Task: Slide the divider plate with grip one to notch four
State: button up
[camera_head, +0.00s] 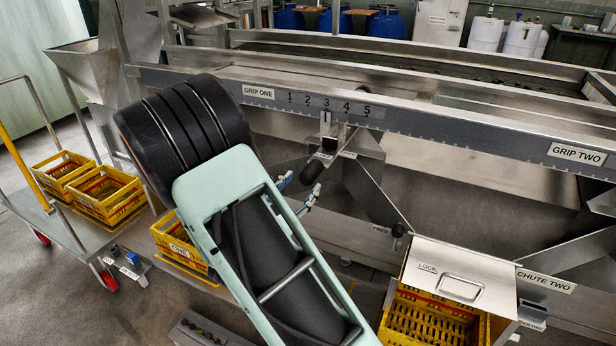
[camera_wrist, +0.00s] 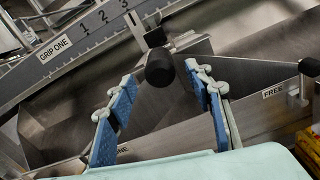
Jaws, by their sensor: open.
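The grip one handle is a black knob (camera_head: 312,172) on a metal bracket (camera_head: 345,140) below the numbered rail (camera_head: 300,101). The pale pointer (camera_head: 325,122) on the bracket stands under the 3. The grey divider plate (camera_head: 366,143) is by the bracket, partly hidden. My gripper (camera_head: 298,188) is open just below the knob. In the wrist view the knob (camera_wrist: 159,67) appears between the blue-padded fingertips of my gripper (camera_wrist: 160,76), with a gap on each side. I cannot tell how deep the knob sits between the fingers.
A second dark knob (camera_head: 399,232) stands beside the FREE label (camera_head: 380,229), right of my gripper. A lidded chute (camera_head: 458,275) with a yellow crate (camera_head: 432,322) is at lower right. Yellow crates (camera_head: 105,195) stand at left. Sloping metal panels lie behind the knob.

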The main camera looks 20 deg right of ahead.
jog(key=x, duration=0.5)
jog(key=shift+w+d, duration=0.15)
jog(key=shift+d, duration=0.05)
grip_shut()
